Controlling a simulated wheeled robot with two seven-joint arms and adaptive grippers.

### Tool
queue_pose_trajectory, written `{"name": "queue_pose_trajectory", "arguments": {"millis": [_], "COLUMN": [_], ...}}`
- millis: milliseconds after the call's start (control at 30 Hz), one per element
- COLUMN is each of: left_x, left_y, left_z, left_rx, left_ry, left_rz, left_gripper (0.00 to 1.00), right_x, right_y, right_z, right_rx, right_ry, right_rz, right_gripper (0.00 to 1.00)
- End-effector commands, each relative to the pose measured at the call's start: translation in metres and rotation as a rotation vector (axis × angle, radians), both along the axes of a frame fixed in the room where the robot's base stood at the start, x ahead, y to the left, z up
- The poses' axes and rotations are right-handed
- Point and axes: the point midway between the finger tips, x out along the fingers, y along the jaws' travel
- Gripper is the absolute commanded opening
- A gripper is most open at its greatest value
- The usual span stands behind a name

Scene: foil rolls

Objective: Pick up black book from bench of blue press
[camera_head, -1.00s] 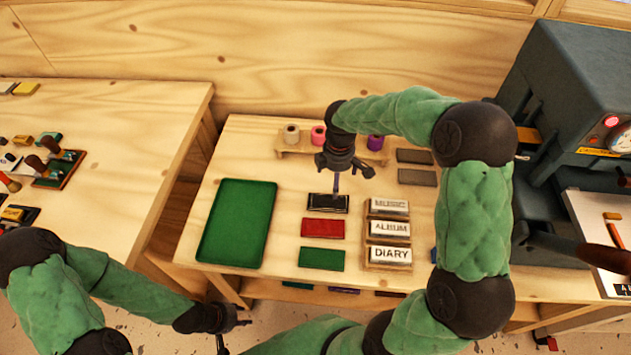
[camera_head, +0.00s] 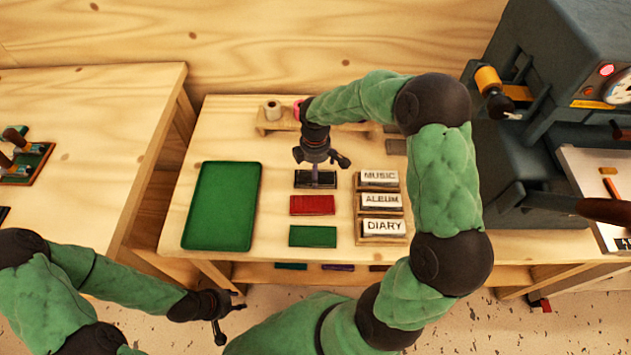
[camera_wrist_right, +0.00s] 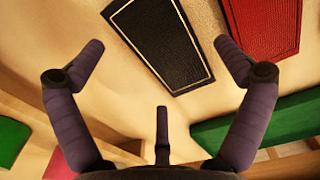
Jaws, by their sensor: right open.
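The black book (camera_head: 302,180) lies flat on the wooden bench, behind the red book (camera_head: 312,205) and the green book (camera_head: 313,237). The blue press (camera_head: 575,60) stands at the right. My right gripper (camera_head: 318,170) points down over the black book and partly covers it. In the right wrist view, my right gripper (camera_wrist_right: 160,62) is open and empty, with the black book (camera_wrist_right: 160,42) beyond its spread fingers. The red book (camera_wrist_right: 262,25) shows beside it. My left gripper (camera_head: 228,315) hangs in front of the bench at lower left, fingers spread, holding nothing.
A green tray (camera_head: 222,205) lies left of the books. A rack with MUSIC, ALBUM and DIARY plates (camera_head: 383,227) stands on the right. Foil rolls (camera_head: 272,110) stand on a wooden holder behind my right gripper. Another table (camera_head: 90,130) stands at the left.

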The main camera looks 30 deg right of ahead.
Motion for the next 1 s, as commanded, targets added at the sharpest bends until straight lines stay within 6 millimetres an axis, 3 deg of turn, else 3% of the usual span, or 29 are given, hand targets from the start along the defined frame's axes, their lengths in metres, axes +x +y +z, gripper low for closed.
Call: {"name": "queue_pose_trajectory", "arguments": {"millis": [100, 367, 500, 567, 1000], "left_x": [0.0, 0.0001, 0.0001, 0.0001, 0.0], "left_y": [-0.0001, 0.0, 0.0, 0.0, 0.0], "left_z": [-0.0097, -0.0086, -0.0086, -0.0086, -0.0062], "left_rx": [0.0, 0.0, 0.0, 0.0, 0.0], "left_ry": [0.0, 0.0, 0.0, 0.0, 0.0], "left_rz": [0.0, 0.0, 0.0, 0.0, 0.0], "left_gripper": [0.4, 0.4, 0.4, 0.4, 0.4], "right_x": [-0.0002, 0.0002, 0.0001, 0.0, 0.0], "right_y": [-0.0011, -0.001, -0.001, -0.0009, -0.0009], "right_z": [-0.0173, -0.0179, -0.0179, -0.018, -0.0125], "right_rx": [-0.001, -0.001, -0.001, 0.0, -0.001], "right_ry": [0.001, -0.001, -0.001, 0.0, -0.001], "right_rz": [-0.001, -0.001, -0.001, -0.001, -0.001], "right_gripper": [1.0, 1.0, 0.6, 0.48, 0.48]}}
